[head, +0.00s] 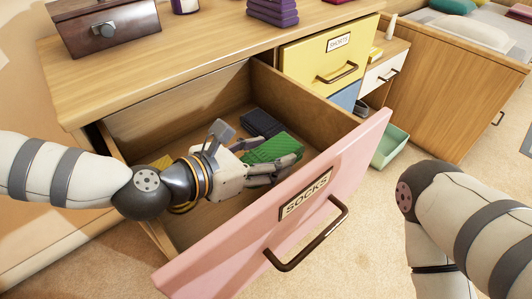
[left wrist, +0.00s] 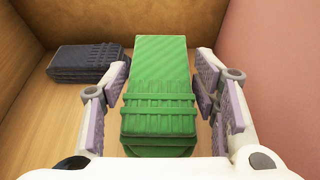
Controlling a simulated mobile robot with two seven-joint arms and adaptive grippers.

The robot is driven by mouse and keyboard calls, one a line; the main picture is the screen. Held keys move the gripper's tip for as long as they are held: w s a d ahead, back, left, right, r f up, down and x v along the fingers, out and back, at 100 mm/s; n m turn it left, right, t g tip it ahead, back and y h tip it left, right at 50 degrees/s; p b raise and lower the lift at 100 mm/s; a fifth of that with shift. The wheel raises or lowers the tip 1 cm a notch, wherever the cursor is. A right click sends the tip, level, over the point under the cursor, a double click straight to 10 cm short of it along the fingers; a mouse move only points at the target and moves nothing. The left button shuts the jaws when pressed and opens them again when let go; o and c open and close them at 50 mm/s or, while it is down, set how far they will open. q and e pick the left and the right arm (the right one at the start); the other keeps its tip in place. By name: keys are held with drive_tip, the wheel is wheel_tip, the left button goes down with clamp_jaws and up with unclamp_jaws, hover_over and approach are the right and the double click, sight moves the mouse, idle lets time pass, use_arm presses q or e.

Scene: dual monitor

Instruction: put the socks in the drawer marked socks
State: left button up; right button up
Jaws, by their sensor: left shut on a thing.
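The drawer marked SOCKS (head: 350,172) has a pink front and is pulled wide open. My left gripper (head: 278,166) reaches down inside it and is shut on a folded green pair of socks (head: 270,149). In the left wrist view the green socks (left wrist: 160,85) lie between the two finger pads. I cannot tell whether they touch the drawer floor. A dark navy folded pair (head: 262,123) lies on the drawer floor beside them, and it also shows in the left wrist view (left wrist: 85,62). My right gripper is out of view; only its arm shows.
A yellow item (head: 163,162) lies in the drawer's left part, partly behind my arm. A yellow drawer marked SHORTS (head: 330,60) is at the right. A brown box (head: 105,28) and a purple folded stack (head: 272,12) stand on the dresser top. A green bin (head: 390,146) sits on the floor.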

use_arm(q)
drive_tip(key=o, duration=1)
drive_tip(key=shift+s+a+f, duration=0.1)
drive_tip(key=shift+f, duration=0.3)
drive_tip(key=shift+o, duration=0.7)
drive_tip(key=shift+f, duration=0.15)
drive_tip(key=shift+r+p, duration=0.45)
drive_tip(key=shift+r, duration=0.2)
drive_tip(key=v, duration=0.7)
drive_tip(key=shift+a+r+p, duration=0.15)
drive_tip(key=shift+r+p, duration=0.15)
drive_tip(key=shift+p, duration=0.05)
